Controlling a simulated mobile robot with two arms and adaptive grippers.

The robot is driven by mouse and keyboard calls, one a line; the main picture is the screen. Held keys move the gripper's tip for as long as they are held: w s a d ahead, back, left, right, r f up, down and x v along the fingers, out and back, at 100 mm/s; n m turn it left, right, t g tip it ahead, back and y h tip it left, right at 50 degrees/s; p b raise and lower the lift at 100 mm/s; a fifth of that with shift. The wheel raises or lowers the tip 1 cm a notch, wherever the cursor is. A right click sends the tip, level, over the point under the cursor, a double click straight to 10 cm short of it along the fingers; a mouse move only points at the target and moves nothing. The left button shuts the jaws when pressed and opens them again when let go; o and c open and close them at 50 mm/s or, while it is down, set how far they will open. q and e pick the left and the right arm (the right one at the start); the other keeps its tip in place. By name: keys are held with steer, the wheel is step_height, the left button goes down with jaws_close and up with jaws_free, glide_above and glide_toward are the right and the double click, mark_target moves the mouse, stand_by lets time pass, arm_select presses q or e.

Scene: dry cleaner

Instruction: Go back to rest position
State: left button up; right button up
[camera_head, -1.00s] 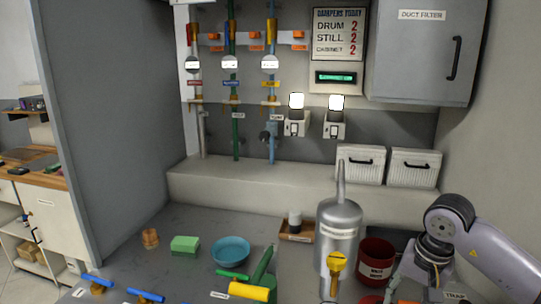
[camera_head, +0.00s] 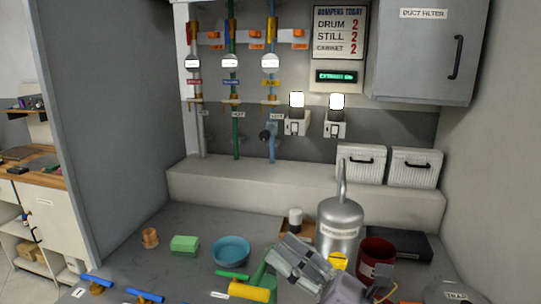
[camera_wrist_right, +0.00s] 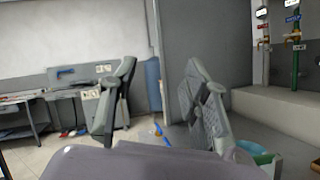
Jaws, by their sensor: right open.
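My right gripper (camera_head: 300,258) is in the lower middle of the head view, in front of the silver still vessel (camera_head: 340,222) and above the counter. Its jaws are open with nothing between them. In the right wrist view, its two fingers (camera_wrist_right: 160,108) stand wide apart, with the room and floor beyond them. The gripper hides part of the counter and of the vessel's lower body. My left gripper does not show.
The counter (camera_head: 190,215) holds a blue bowl (camera_head: 231,250), a green block (camera_head: 185,244), a red canister (camera_head: 376,262) and blue-handled valves (camera_head: 97,281). Two white baskets (camera_head: 362,165) stand on the back ledge. A grey partition (camera_head: 110,120) rises at left.

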steer(key=w+d+f+m+t+h, duration=0.25)
steer(key=d+m+t+h, duration=0.35)
steer(key=m, duration=0.5)
steer(key=w+d+f+m+t+h, duration=0.25)
steer(key=d+m+h, duration=0.25)
steer(key=m+h, duration=0.45)
steer(key=s+d+f+m+g+h, duration=0.3)
steer(key=d+f+m, duration=0.1)
steer(key=f+m, duration=0.35)
steer(key=s+d+f+m+g+h, duration=0.25)
steer(key=f+m, duration=0.35)
steer(key=f, duration=0.3)
steer(key=s+f+m+g+y, duration=0.1)
steer(key=s+f+m+g, duration=0.35)
steer(key=s+f, duration=0.4)
steer(key=s+f+m+g+y, duration=0.1)
steer(key=s+f+m+g, duration=0.35)
steer(key=s, duration=0.75)
step_height(320, 180, down, 32)
steer(key=s+n+g+b, duration=0.1)
steer(key=s+g+b, duration=0.2)
steer(key=g, duration=0.1)
steer(key=s+d+f+b, duration=0.3)
steer(key=s+f, duration=1.3)
steer(key=f, duration=0.1)
steer(key=shift+f+n+g+h, duration=0.3)
steer(key=shift+f+g, duration=0.05)
steer(key=shift+g, duration=0.05)
